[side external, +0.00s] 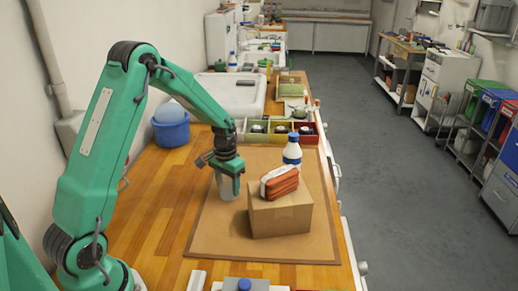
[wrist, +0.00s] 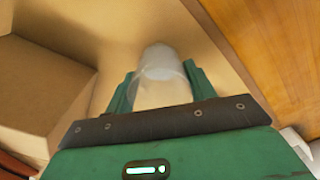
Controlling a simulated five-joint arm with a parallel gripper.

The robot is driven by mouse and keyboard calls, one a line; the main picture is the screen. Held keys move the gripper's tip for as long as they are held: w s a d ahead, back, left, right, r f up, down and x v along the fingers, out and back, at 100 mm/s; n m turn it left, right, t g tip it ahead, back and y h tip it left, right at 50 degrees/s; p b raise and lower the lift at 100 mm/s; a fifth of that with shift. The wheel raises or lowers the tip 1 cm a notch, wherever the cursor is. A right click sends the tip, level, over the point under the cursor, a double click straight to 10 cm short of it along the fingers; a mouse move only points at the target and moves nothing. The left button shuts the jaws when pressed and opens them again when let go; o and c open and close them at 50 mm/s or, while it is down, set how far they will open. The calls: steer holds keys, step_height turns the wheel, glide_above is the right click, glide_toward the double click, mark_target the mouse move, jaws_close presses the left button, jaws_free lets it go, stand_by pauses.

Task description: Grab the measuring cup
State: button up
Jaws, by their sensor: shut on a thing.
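The measuring cup (side external: 228,188) is a pale, translucent vessel at the left part of the brown mat (side external: 215,225), left of a cardboard box. My gripper (side external: 229,172) points down over it and is shut on it. In the wrist view the cup (wrist: 160,72) sits between the two green fingers of my gripper (wrist: 158,90), and its near part is partly hidden by the gripper body. I cannot tell whether its base touches the mat.
The cardboard box (side external: 282,217) stands close on the right with an orange-brown packet (side external: 280,182) on top. A white bottle (side external: 292,150) with a blue cap stands behind it. A blue tub (side external: 171,130) is at the back left. The mat's front is clear.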

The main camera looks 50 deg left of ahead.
steer(key=shift+r, duration=0.1)
step_height(320, 180, up, 10)
stand_by(0.7)
stand_by(0.4)
